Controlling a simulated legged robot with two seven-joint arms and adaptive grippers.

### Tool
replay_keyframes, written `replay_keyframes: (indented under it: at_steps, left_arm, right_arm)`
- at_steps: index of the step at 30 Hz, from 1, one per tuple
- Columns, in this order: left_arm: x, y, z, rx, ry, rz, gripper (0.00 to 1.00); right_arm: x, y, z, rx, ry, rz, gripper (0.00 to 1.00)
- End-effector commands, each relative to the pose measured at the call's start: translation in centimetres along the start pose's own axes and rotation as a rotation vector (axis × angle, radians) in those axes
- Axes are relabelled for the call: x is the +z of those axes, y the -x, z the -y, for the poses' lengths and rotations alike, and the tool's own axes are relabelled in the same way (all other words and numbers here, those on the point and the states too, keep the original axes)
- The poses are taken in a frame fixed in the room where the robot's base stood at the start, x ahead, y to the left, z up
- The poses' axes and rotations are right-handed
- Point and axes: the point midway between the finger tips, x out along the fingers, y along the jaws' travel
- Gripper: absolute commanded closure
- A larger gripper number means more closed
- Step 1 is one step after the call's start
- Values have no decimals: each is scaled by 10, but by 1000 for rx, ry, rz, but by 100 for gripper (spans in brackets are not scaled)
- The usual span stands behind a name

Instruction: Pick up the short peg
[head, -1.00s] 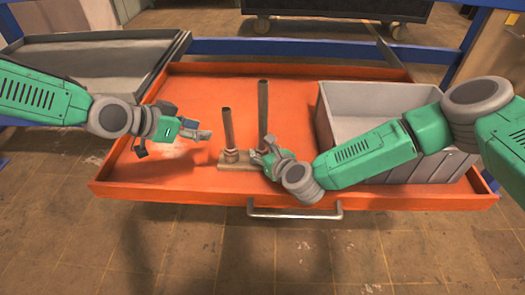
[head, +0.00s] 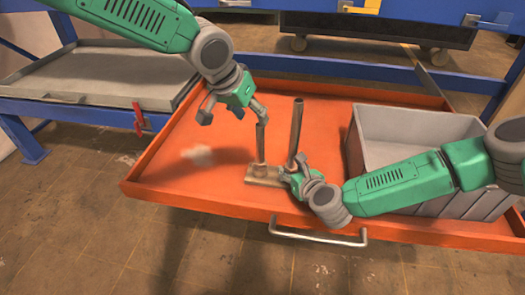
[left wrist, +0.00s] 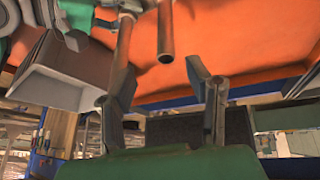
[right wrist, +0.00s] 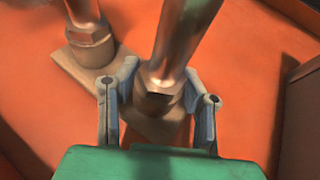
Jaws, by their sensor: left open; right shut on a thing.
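The short peg (head: 261,143) stands upright in the left of two sockets on a small base block (head: 262,176). The tall peg (head: 296,130) stands in the other socket. My left gripper (head: 234,108) is open above and left of the short peg, with one finger close to its top; I cannot tell if they touch. In the left wrist view the short peg (left wrist: 166,38) ends ahead of the open fingers, and the tall peg (left wrist: 123,48) runs behind one finger. My right gripper (head: 293,168) is shut on the tall peg's socket collar (right wrist: 160,92).
The block stands in an orange tray (head: 190,205) with a handle (head: 320,238) in front. A grey bin (head: 415,125) fills the tray's right side. A grey tray (head: 110,62) lies at the left.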

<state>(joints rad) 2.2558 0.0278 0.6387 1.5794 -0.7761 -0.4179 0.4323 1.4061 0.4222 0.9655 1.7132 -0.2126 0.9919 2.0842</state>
Motion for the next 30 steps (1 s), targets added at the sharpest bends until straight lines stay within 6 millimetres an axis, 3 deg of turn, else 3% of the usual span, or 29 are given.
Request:
replay_keyframes:
  at_steps: [6,10,21,30]
  left_arm:
    - [-20,29,-17,-182,196,61,55]
    - [-23,34,-19,-231,254,68,55]
    - [-16,-20,-7,-239,271,72,55]
    - [-11,-46,-2,-238,269,72,55]
  right_arm:
    - [-2,0,0,-1,-2,-4,100]
    - [-2,0,0,-2,-2,-5,100]
    - [-3,0,0,-1,-1,-5,100]
    - [-3,0,1,-1,-1,-5,100]
